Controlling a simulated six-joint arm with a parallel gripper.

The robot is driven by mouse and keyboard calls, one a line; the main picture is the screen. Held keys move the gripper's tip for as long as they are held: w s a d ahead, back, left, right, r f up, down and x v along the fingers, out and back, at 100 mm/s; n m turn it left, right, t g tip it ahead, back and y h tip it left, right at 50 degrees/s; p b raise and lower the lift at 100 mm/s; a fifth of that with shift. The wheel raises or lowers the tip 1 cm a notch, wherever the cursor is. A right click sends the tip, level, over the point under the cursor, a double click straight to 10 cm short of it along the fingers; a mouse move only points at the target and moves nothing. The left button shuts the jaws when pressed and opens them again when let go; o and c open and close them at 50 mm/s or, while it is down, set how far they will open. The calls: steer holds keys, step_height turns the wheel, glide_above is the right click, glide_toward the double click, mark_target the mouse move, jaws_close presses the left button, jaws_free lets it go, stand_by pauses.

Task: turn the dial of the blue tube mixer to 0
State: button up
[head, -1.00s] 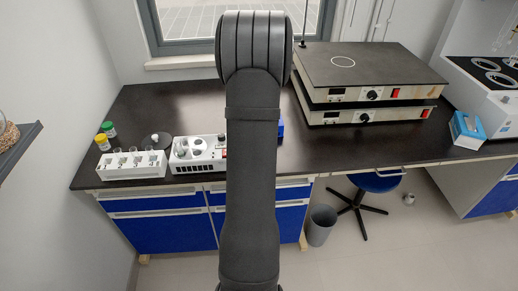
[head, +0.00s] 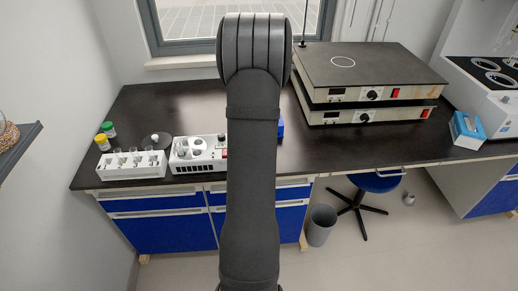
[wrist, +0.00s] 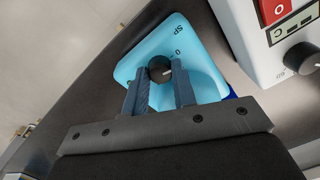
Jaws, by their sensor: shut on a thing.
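In the wrist view the blue tube mixer (wrist: 199,62) has a light blue top marked "0" and "SP". Its black dial (wrist: 159,69) has a pale pointer mark on its right side, below the "0". My gripper (wrist: 160,79) is shut on the dial, with one finger on each side of it. In the head view my arm hides the gripper and most of the mixer; a small blue patch (head: 281,129) shows at the arm's right edge.
Beside the mixer is a white device (wrist: 270,45) with a red switch and a black knob.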

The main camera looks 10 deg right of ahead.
steer(key=shift+n, duration=1.5)
steer(key=o, duration=1)
steer(key=r, duration=1.7)
steer(key=shift+s+d+r, duration=0.1)
steer(key=shift+d+r, duration=0.1)
steer(key=shift+d, duration=0.2)
steer(key=shift+f, duration=0.15)
steer(key=f, duration=1.1)
steer(key=a+f, duration=0.1)
steer(key=f, duration=0.5)
steer(key=shift+f, duration=0.1)
